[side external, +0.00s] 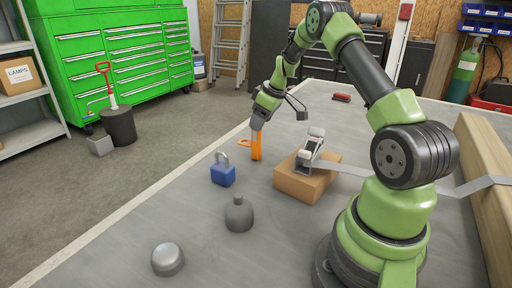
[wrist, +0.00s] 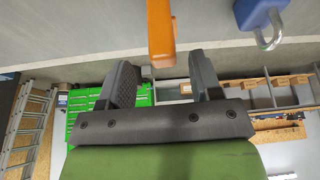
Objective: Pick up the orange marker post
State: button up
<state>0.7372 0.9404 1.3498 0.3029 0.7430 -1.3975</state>
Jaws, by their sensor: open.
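The orange marker post (side external: 256,146) stands upright on the grey surface, near its left edge in the side view. My gripper (side external: 260,119) is directly above it, pointing down, with the fingers around or just at its top. In the wrist view the post (wrist: 160,32) reaches down between the two fingers of my gripper (wrist: 162,72). The fingers are open, with a gap visible on each side of the post. I cannot tell exactly how deep it sits between them.
A blue padlock (side external: 222,174) stands close to the post; it also shows in the wrist view (wrist: 262,18). A cardboard block (side external: 298,186) with a metal latch is to the right. A dark grey weight (side external: 239,216) and a metal dome (side external: 167,259) stand nearer the camera.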

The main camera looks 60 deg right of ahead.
aim_at(254, 133)
jog(key=x, duration=0.5)
jog(key=shift+w+a+f, duration=0.1)
jog(key=shift+a+f, duration=0.05)
jog(key=shift+f, duration=0.25)
jog(key=shift+r, duration=0.1)
grip_shut()
